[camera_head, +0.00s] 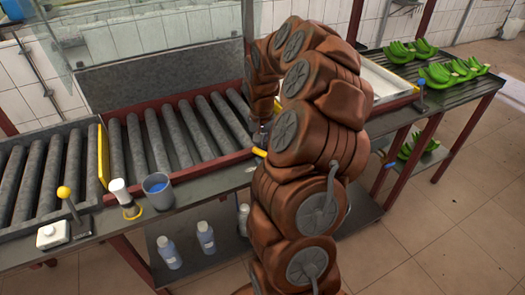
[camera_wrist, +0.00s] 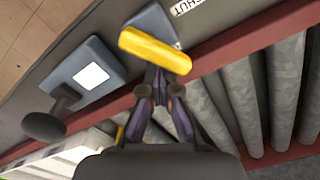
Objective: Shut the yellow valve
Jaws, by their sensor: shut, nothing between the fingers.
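The yellow valve handle (camera_wrist: 155,50) is a rounded yellow bar in the wrist view, lying slantwise over a grey mount. A label reading SHUT (camera_wrist: 190,5) is on the rail beside it, partly cut off by the frame edge. My gripper (camera_wrist: 158,80) is shut and empty, with its fingertips at the near edge of the yellow bar. I cannot tell whether they touch it. In the head view a small part of the yellow handle (camera_head: 259,152) shows at the table's front edge, beside my gripper (camera_head: 262,136). My arm hides much of this area.
A grey box with a white label (camera_wrist: 92,75) and a dark knob (camera_wrist: 44,127) are close by in the wrist view. Rollers (camera_head: 175,135) run behind the red rail.

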